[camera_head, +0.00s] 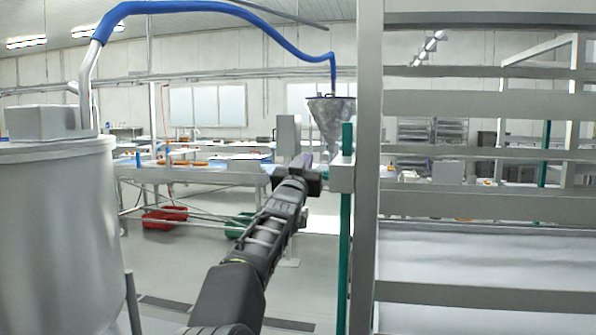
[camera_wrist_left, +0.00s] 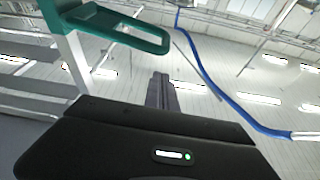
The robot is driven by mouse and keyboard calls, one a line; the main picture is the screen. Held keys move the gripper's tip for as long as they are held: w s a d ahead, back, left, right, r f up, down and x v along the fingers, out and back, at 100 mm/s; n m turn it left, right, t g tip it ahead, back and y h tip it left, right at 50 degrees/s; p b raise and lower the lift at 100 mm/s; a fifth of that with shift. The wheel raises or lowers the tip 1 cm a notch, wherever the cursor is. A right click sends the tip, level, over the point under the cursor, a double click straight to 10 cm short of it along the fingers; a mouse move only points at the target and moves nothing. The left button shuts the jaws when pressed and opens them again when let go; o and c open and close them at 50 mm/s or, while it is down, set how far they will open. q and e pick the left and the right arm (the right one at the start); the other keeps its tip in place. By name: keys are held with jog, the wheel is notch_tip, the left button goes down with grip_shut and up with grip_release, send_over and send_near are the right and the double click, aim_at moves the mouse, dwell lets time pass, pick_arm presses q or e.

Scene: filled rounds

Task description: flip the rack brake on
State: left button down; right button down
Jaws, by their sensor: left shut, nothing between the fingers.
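The grey rack (camera_head: 368,120) stands at the right, with several shelves and a teal vertical bar (camera_head: 345,235) along its near post. A pale grey block (camera_head: 341,174) sits across that bar. I cannot tell which part is the brake or how it is set. My left gripper (camera_head: 306,163) is shut and empty, just left of the block; I cannot tell whether they touch. In the left wrist view, its closed fingers (camera_wrist_left: 161,92) point up, below and right of a teal looped part (camera_wrist_left: 118,28) joined to a pale post. My right gripper is not in view.
A large grey tank (camera_head: 55,225) stands at the left, with a blue hose (camera_head: 215,8) running overhead to a metal funnel (camera_head: 332,118). Behind are worktables, a red bin (camera_head: 165,217) and a green bin (camera_head: 240,224). Floor shows between tank and rack.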

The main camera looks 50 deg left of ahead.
pick_arm(q)
jog(key=r+b+v, duration=0.1)
jog(key=b+v, duration=0.5)
jog(key=v, duration=0.3)
jog(key=shift+s+d, duration=0.35)
jog(key=shift+d, duration=0.05)
